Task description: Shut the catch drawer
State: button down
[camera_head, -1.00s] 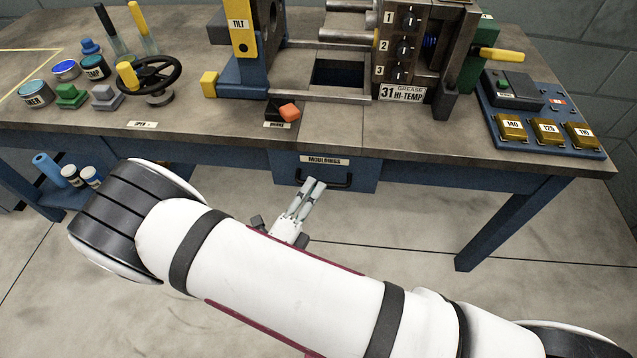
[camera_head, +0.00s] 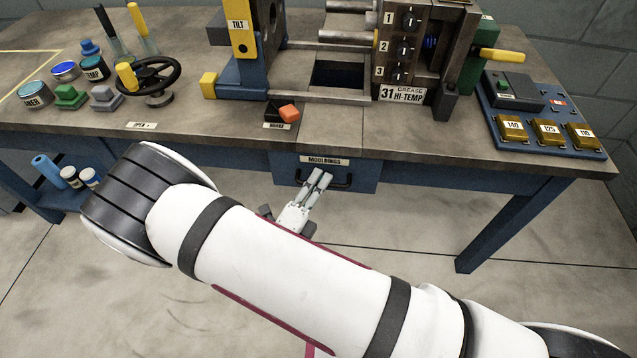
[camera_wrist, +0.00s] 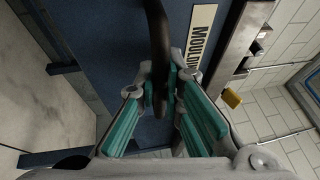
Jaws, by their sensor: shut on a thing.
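The catch drawer (camera_head: 290,170) is a blue front labelled MOULDINGS, under the front edge of the bench. No drawer interior shows, and I cannot tell whether a small gap remains behind the front. Its dark bar handle (camera_head: 345,184) runs across the front below the label. My gripper (camera_head: 318,178) reaches up to the handle from below. In the wrist view the dark handle (camera_wrist: 158,40) passes between the teal finger pads of my gripper (camera_wrist: 167,88), which is shut on it. The blue drawer front (camera_wrist: 110,45) lies just behind the handle.
The bench top (camera_head: 210,135) overhangs the drawer. A black and orange switch (camera_head: 288,112) sits just above it. A blue bench leg (camera_head: 505,225) stands at the right. A lower shelf (camera_head: 65,198) with small containers is at the left. The floor in front is clear.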

jog(key=shift+w, duration=1.2)
jog(key=c, duration=2)
grip_release()
jog(key=shift+w, duration=0.1)
jog(key=shift+o, duration=0.2)
jog(key=v, duration=1.2)
